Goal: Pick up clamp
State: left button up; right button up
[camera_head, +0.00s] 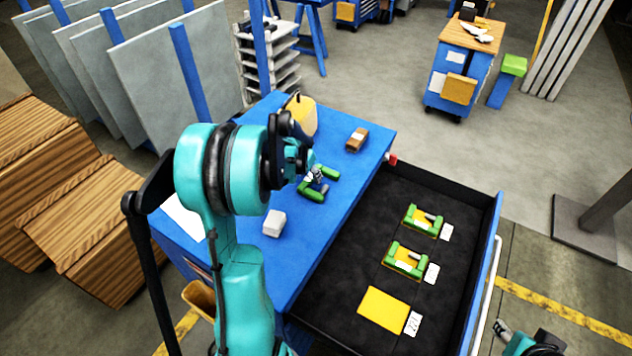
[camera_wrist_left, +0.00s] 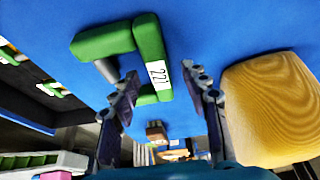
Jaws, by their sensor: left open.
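A green C-shaped clamp (camera_head: 314,192) lies on the blue top of the workbench. In the left wrist view the clamp (camera_wrist_left: 150,48) carries a white label reading 221 and has a grey screw. My left gripper (camera_head: 316,174) is at the clamp in the head view and hides part of it. In the left wrist view my left gripper (camera_wrist_left: 164,98) is open, with the labelled bar showing in the gap between its fingers. Contact cannot be told. Part of my right arm shows at the bottom right of the head view; its finger state is unclear.
An open drawer (camera_head: 345,285) holds two more green clamps (camera_head: 424,221) (camera_head: 406,260) and a yellow empty place (camera_head: 383,309).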

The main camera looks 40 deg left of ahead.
pick_arm(q)
jog(key=shift+w+f, duration=0.2)
jog(key=shift+f, duration=0.3)
jog(key=shift+c, duration=0.3)
jog(key=shift+r, duration=0.1)
grip_shut()
jog(key=shift+r, duration=0.15)
